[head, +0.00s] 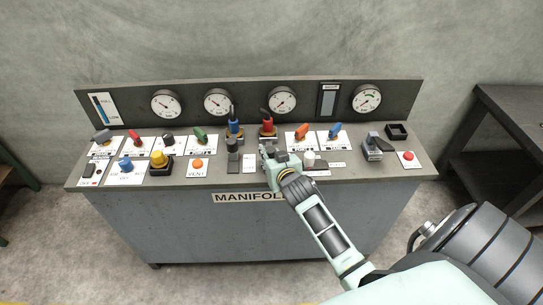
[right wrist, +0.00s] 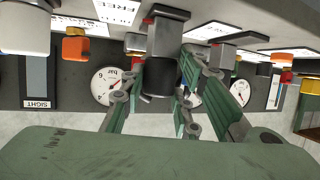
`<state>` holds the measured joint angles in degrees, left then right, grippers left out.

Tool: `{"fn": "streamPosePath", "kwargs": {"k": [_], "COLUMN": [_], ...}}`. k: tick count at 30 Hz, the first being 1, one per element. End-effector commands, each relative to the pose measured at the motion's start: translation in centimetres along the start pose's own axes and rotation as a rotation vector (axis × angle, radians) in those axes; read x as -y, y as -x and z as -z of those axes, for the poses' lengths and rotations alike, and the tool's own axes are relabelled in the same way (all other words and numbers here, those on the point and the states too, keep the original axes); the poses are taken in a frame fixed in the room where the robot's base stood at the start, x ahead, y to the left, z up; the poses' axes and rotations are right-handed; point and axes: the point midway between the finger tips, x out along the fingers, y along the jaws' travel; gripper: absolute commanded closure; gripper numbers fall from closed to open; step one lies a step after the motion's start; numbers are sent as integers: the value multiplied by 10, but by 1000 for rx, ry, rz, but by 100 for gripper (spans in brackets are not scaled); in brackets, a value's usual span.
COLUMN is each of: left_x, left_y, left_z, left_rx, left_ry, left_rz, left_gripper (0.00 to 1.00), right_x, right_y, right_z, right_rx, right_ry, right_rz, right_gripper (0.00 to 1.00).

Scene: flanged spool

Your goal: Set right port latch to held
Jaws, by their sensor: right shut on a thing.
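My right gripper (head: 268,152) comes in from the lower right and sits over the panel just in front of the red-handled port (head: 267,126). In the right wrist view its green fingers (right wrist: 163,82) are closed on both sides of a dark grey latch handle (right wrist: 165,42) with a black end. This appears to be the right port latch; in the head view the gripper mostly hides it. A white label ending in FREE (right wrist: 117,9) shows beside it in the wrist view. The left port latch (head: 233,149) stands upright below the blue-handled port (head: 234,127). My left gripper is out of view.
The panel carries several knobs and levers, including a yellow knob (head: 159,158), an orange vent button (head: 197,163) and a white knob (head: 309,159) close to the right of my gripper. A dark box with a lever (head: 372,146) stands farther right. Gauges line the back.

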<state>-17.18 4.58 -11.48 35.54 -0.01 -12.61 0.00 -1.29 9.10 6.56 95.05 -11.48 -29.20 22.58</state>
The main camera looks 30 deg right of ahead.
Motion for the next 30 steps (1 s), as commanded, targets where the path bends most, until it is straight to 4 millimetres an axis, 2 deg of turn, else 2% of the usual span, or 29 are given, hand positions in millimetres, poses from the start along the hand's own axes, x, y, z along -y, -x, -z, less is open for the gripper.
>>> {"fn": "streamPosePath", "kwargs": {"k": [9, 20, 21, 26, 30], "left_x": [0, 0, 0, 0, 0], "left_y": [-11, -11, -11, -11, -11], "left_z": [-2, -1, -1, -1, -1], "left_rx": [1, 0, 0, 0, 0], "left_ry": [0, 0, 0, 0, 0], "left_rz": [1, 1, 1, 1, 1], "left_gripper": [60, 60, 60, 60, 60], "right_x": [-12, -15, -15, -14, -14], "right_y": [-40, -44, -44, -44, -44], "right_z": [15, 20, 20, 20, 19], "right_rx": [-2, -4, -4, -3, -2], "right_ry": [9, 10, 10, 7, 5], "right_rz": [-2, -4, -4, -3, -2], "right_gripper": [100, 100, 68, 54, 53]}}
